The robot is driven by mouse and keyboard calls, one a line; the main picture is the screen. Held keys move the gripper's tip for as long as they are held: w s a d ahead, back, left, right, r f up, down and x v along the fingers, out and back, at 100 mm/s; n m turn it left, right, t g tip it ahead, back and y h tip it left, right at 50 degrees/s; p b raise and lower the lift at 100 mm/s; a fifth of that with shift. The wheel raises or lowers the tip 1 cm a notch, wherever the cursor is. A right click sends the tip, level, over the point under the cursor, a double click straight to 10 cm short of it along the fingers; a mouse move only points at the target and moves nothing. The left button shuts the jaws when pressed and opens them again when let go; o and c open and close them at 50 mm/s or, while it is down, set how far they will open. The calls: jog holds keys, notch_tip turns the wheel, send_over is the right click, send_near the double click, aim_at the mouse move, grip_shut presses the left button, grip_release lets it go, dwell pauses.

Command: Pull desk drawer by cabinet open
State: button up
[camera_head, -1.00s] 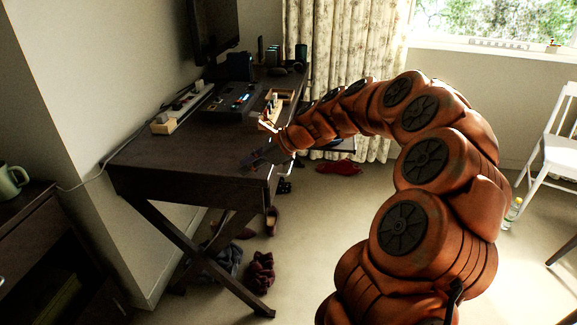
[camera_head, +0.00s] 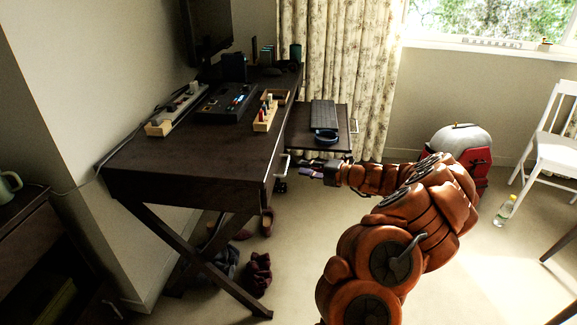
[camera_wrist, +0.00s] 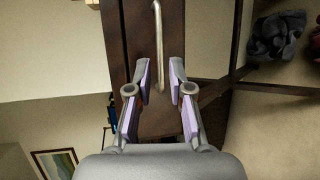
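The dark wooden desk (camera_head: 190,150) stands along the left wall. Its near drawer front faces right and appears shut, with a metal handle (camera_head: 287,164) near my gripper (camera_head: 310,172). In the wrist view, the drawer front (camera_wrist: 172,30) fills the top middle and the bar handle (camera_wrist: 157,40) runs up and down in the picture. My gripper (camera_wrist: 160,78) is open there, its two purple-padded fingers apart. The handle's lower end shows between the fingertips; I cannot tell whether they touch it. The cabinet (camera_head: 40,240) stands at the lower left with a green mug on top.
The desk's far drawer (camera_head: 340,141) is out, holding a keyboard and a blue ring-shaped thing. A red and white object (camera_head: 462,150), a bottle (camera_head: 505,211) and a white chair (camera_head: 556,150) stand at the right. Shoes and clothes (camera_head: 258,272) lie under the desk. Floor right of the desk is largely clear.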

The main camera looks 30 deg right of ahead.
aim_at(287, 164)
jog(key=shift+b+x, duration=0.8)
jog(key=shift+x, duration=2.8)
jog(key=shift+c, duration=0.4)
jog(key=shift+s+f, duration=0.1)
grip_shut()
